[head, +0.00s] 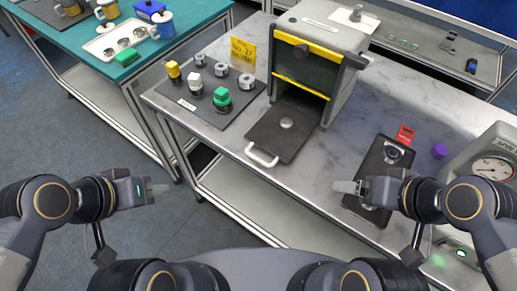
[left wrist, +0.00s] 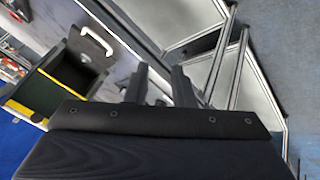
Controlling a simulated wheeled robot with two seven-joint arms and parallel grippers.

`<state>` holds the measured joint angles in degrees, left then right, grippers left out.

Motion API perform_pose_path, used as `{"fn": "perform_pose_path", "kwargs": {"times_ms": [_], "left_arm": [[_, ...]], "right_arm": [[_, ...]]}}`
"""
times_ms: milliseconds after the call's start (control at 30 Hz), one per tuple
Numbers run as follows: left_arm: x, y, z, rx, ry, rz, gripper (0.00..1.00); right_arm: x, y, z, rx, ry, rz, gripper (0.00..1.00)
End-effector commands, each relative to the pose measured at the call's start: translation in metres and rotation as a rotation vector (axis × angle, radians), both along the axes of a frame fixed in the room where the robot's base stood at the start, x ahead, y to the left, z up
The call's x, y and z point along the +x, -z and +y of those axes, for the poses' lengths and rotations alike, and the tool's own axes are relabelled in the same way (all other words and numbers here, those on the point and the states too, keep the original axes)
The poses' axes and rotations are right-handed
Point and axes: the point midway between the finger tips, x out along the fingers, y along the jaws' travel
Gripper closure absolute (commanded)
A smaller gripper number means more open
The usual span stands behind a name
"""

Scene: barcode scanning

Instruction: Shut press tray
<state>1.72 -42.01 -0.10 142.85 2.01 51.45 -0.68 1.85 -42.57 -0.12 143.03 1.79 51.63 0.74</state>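The press (head: 318,60) is a grey box with yellow edges and a dark open front, at the top middle of the head view. Its dark tray (head: 277,141) is pulled out toward me, with a round metal piece (head: 287,123) on it and a white handle (head: 262,156) at its front edge. The press (left wrist: 62,85) and handle (left wrist: 97,42) also show at the left of the left wrist view. My left gripper (head: 160,189) is empty, left of the handle and apart from it; its fingers (left wrist: 159,84) stand apart. My right gripper (head: 340,187) is right of the tray; its finger gap is unclear.
A dark mat (head: 177,98) with several small parts lies left of the tray. A dark device (head: 368,205) lies under my right gripper. A dial gauge machine (head: 493,166) stands at the right. The marble bench (head: 313,181) is clear between tray and device.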

Motion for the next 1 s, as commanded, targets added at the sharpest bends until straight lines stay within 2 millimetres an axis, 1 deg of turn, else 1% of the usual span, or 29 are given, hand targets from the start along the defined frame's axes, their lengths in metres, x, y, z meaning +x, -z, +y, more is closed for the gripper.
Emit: {"fn": "perform_pose_path", "kwargs": {"times_ms": [33,133,167,300,433,600,700,833,900,1000], "left_arm": [[0.003,-0.002,-0.002,0.012,0.039,-0.005,0.85],[0.015,-0.007,-0.010,0.059,0.194,-0.041,0.98],[0.020,-0.009,-0.014,0.078,0.259,-0.057,1.00],[0.050,-0.015,-0.037,0.184,0.626,-0.171,1.00],[0.077,-0.015,-0.063,0.278,0.970,-0.305,1.00],[0.108,-0.006,-0.102,0.390,1.389,-0.506,1.00],[0.121,0.002,-0.123,0.444,1.589,-0.620,1.00],[0.132,0.011,-0.143,0.495,1.769,-0.735,1.00],[0.135,0.015,-0.149,0.512,1.826,-0.774,1.00],[0.137,0.019,-0.155,0.525,1.866,-0.803,1.00]], "right_arm": [[0.000,-0.002,0.000,0.000,0.000,0.000,0.14],[0.000,-0.005,0.000,0.000,0.000,0.000,0.14],[0.000,-0.007,0.000,0.000,0.000,0.000,0.14],[0.000,-0.013,0.000,0.000,0.000,0.000,0.14],[0.000,-0.019,0.000,0.000,0.000,0.000,0.14],[0.000,-0.027,0.000,0.000,0.000,0.000,0.14],[0.000,-0.030,0.000,0.000,0.000,0.000,0.14],[0.000,-0.033,0.000,0.000,0.000,0.000,0.14],[0.000,-0.033,0.000,0.000,0.000,0.000,0.14],[0.000,-0.034,0.000,0.000,0.000,0.000,0.14]]}}
